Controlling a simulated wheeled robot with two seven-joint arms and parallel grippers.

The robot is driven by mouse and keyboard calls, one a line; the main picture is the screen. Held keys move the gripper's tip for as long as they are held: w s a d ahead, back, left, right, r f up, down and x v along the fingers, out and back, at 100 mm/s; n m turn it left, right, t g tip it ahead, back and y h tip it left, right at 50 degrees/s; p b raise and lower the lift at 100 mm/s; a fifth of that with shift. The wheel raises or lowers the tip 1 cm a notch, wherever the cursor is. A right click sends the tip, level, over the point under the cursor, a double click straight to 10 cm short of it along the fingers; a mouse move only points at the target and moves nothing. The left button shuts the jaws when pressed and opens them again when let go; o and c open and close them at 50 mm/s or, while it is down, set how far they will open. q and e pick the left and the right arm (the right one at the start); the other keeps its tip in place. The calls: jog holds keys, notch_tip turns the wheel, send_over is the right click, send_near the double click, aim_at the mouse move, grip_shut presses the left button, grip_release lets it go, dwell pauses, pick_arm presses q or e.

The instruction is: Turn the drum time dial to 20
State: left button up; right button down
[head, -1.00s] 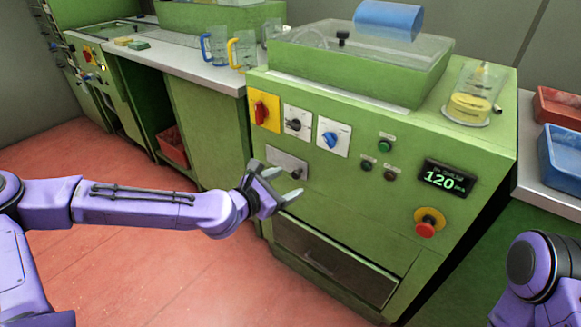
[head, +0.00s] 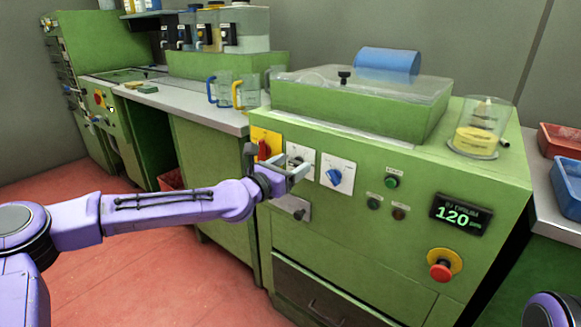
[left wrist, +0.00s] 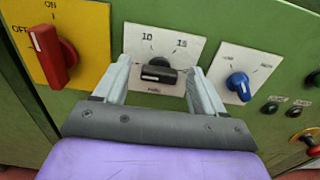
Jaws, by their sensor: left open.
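The drum time dial (left wrist: 159,71) is a black knob on a white plate (left wrist: 185,48) on the machine's green front. The numbers 10 and 15 show above it in the left wrist view; a 20 mark and the exact pointer setting are not readable. My left gripper (left wrist: 160,68) is open, with one finger on each side of the knob in this view. Whether the fingers touch it, I cannot tell. In the head view my left gripper (head: 285,165) partly covers the dial plate (head: 301,155). My right gripper is out of view.
A red switch (left wrist: 53,55) on a yellow plate is left of the dial, and a blue knob (left wrist: 238,86) is right of it. A display (head: 459,214) reads 120. A red stop button (head: 441,269) sits below it. A metal plate with a small handle (head: 298,212) is under the gripper.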

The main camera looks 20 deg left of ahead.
pick_arm(q)
jog(key=c, duration=1.1)
jog(key=shift+o, duration=0.2)
